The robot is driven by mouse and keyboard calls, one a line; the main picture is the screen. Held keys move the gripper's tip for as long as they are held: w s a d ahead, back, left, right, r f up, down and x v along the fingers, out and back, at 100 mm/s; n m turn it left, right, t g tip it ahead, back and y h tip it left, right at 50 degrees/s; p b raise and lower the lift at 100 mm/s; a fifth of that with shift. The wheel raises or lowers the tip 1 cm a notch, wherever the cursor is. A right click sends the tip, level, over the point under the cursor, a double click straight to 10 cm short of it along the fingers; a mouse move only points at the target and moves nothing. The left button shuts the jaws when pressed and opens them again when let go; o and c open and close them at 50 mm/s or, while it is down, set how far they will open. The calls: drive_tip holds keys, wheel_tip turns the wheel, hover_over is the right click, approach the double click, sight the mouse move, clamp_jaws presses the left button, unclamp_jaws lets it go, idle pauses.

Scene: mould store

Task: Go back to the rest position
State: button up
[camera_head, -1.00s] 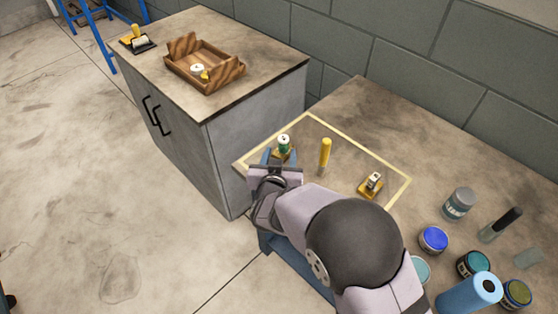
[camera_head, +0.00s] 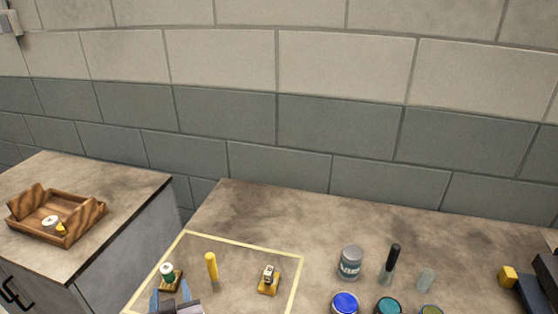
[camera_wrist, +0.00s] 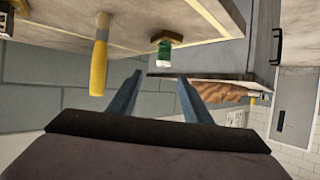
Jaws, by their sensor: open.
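My gripper (camera_head: 170,289) is at the bottom edge of the head view, its two blue fingers apart and nothing between them. In the wrist view my gripper (camera_wrist: 160,79) also shows open and empty. A small green and white piece on a gold base (camera_head: 168,275) stands just beyond the fingertips; it shows in the wrist view (camera_wrist: 164,50) too, apart from the fingers. A yellow stick-like piece (camera_head: 211,270) stands upright to its right. A small white and dark piece on a gold base (camera_head: 269,279) is further right. Most of my arm is out of view.
A pale yellow outline (camera_head: 243,241) marks an area on the worktop. Tins such as a grey one (camera_head: 350,263) and a blue-lidded one (camera_head: 345,303) stand to the right. A wooden tray (camera_head: 75,228) sits on the left cabinet (camera_head: 125,187). A block wall (camera_head: 280,120) rises behind.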

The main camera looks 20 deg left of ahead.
drive_tip(key=w+d+r+m+g+h, duration=0.1)
drive_tip(key=w+d+m+g+h, duration=0.15)
drive_tip(key=d, duration=0.95)
drive_tip(key=w+d+r+m+g+h, duration=0.1)
drive_tip(key=w+d+m+g, duration=0.2)
drive_tip(key=d, duration=0.8)
drive_tip(key=s+d+r+g+h+p, duration=0.1)
drive_tip(key=s+d+r+p, duration=0.1)
drive_tip(key=d, duration=0.8)
drive_tip(key=s+d+r+m+g+h+p, duration=0.1)
drive_tip(key=s+d+p, duration=0.4)
drive_tip(key=d, duration=0.5)
drive_tip(key=s+d+r+m+g+h+p, duration=0.1)
drive_tip(key=s+d+r+g+h+p, duration=0.1)
drive_tip(key=d, duration=0.8)
drive_tip(key=shift+s+r+g+h+p, duration=0.35)
drive_tip(key=shift+s+r+h+p, duration=0.1)
drive_tip(key=shift+s+r+p, duration=0.8)
drive_tip(key=shift+w, duration=0.1)
